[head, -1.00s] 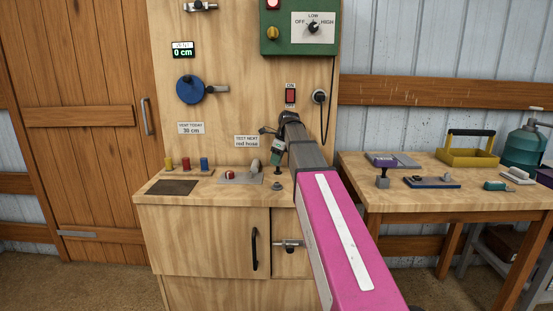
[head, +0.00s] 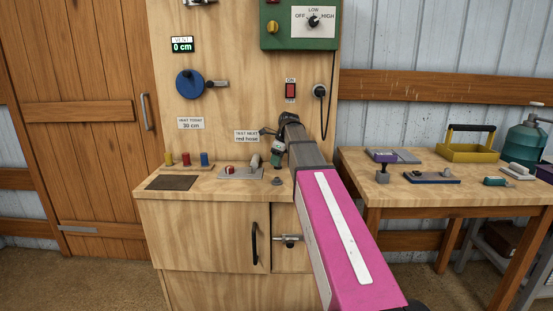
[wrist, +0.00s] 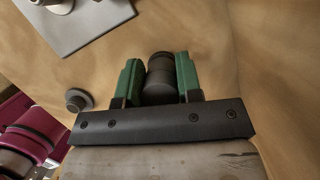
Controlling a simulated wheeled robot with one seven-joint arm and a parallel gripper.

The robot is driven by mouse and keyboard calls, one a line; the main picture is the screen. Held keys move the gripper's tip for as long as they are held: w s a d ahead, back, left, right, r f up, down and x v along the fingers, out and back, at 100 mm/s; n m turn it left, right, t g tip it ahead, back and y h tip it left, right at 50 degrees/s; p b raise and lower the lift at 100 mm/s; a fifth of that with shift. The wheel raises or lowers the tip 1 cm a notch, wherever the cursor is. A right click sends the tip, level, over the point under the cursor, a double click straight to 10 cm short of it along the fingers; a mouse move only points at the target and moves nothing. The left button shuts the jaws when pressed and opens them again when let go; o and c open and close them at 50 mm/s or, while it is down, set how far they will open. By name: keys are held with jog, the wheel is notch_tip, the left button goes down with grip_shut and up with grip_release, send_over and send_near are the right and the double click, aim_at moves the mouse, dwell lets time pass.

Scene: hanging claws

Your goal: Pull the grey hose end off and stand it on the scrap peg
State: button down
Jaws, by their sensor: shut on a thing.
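My gripper (head: 277,155) is low over the right part of the bench top. In the wrist view its green fingers (wrist: 157,82) are shut on a dark grey ribbed cylinder, which I take to be the grey hose end (wrist: 161,75). The hose end hardly shows in the head view. A small round grey stub (head: 277,181) stands on the bench below the gripper. It also shows left of the fingers in the wrist view (wrist: 78,100). I cannot tell whether this stub is the scrap peg. The hose end's lower end is hidden.
A grey plate (head: 228,178) with a red knob and a grey lever lies left of the gripper. Yellow, red and blue pegs (head: 186,160) stand farther left, behind a dark mat (head: 172,183). The upright panel (head: 225,115) is close behind. A side table (head: 450,187) holds several tools.

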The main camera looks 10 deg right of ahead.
jog(key=shift+f, duration=0.25)
jog(key=c, duration=0.7)
grip_release()
